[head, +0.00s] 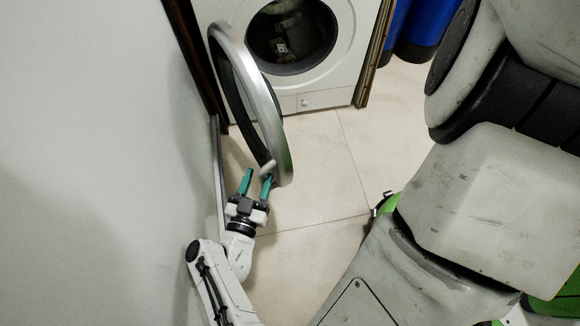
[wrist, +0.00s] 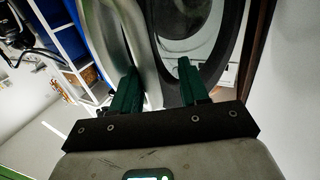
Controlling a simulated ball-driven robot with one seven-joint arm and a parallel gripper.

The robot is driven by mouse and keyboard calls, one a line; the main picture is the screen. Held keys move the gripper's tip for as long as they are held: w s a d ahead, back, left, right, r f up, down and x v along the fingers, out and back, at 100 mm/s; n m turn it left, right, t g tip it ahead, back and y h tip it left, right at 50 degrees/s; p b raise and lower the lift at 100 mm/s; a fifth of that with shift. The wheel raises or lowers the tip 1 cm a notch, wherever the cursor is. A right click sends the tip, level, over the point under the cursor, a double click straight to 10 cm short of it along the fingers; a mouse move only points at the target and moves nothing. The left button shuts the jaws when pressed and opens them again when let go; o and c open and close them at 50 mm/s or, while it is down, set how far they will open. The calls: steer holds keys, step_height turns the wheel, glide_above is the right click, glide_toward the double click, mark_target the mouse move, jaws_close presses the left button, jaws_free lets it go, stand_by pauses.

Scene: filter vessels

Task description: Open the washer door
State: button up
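The washer (head: 351,20) is a white front loader at the top of the head view. Its round door (head: 262,84), a silver ring with a dark inner rim, is swung wide open to the left, and the drum opening (head: 292,36) shows. My gripper (head: 257,180) is at the near, lower edge of the door, by a small pale piece that may be the handle. Its teal fingers are apart. In the wrist view my gripper (wrist: 156,78) has the silver door rim (wrist: 145,60) showing between and behind its fingers; contact is unclear.
A plain wall (head: 90,150) runs close along the left of my arm and the door. Blue containers (head: 425,30) stand right of the washer. The tiled floor (head: 320,170) in the middle is clear. Shelves (wrist: 72,75) show at left in the wrist view.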

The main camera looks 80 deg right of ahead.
steer(key=s+a+r+p, duration=0.2)
steer(key=s+r+p, duration=0.5)
steer(key=s+r, duration=0.6)
steer(key=shift+s+a+p, duration=0.25)
steer(key=shift+s+p, duration=0.05)
steer(key=shift+s, duration=0.15)
